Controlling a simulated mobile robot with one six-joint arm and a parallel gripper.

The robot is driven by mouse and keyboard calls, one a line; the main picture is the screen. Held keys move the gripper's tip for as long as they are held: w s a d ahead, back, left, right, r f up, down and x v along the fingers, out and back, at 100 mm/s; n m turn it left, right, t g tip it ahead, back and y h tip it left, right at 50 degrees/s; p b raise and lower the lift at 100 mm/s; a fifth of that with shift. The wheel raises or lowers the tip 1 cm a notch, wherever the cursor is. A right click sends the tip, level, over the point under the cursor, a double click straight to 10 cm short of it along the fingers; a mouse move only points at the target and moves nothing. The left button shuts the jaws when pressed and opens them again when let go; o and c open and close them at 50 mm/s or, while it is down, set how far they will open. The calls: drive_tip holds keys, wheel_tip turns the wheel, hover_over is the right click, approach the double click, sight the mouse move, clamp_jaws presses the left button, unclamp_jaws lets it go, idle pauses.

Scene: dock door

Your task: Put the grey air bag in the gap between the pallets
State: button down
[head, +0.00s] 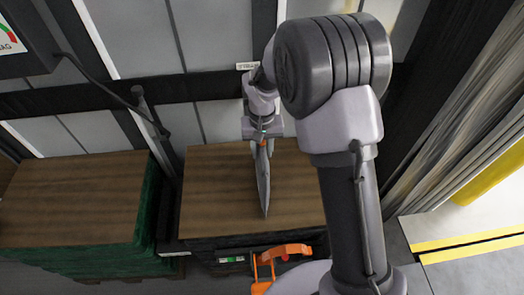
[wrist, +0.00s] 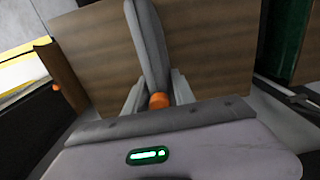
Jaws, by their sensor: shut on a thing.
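The grey air bag (head: 263,185) hangs from my gripper (head: 262,150) as a thin flat sheet seen nearly edge-on. It is over the top of the right-hand load. In the wrist view the bag (wrist: 147,40) is between the two fingers of my gripper (wrist: 156,90), with an orange fitting (wrist: 159,100) at its near end. The left pallet load (head: 75,195) has a brown top and green sides. The right pallet load (head: 225,190) has a brown top and dark sides. The narrow dark gap (head: 169,205) between them lies left of the bag. Its depth is hidden.
A dark post with a hose (head: 145,105) stands behind the gap. A gauge box (head: 25,40) is at the upper left. An orange tool (head: 283,258) is at the front of the right load. A grey panelled wall (head: 130,45) closes the back. Yellow-marked floor (head: 465,243) is at right.

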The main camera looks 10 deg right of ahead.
drive_tip(key=c, duration=1.5)
unclamp_jaws()
drive_tip(key=shift+f, duration=0.2)
drive_tip(key=o, duration=0.4)
drive_tip(key=shift+o, duration=0.2)
drive_tip(key=shift+r, duration=0.1)
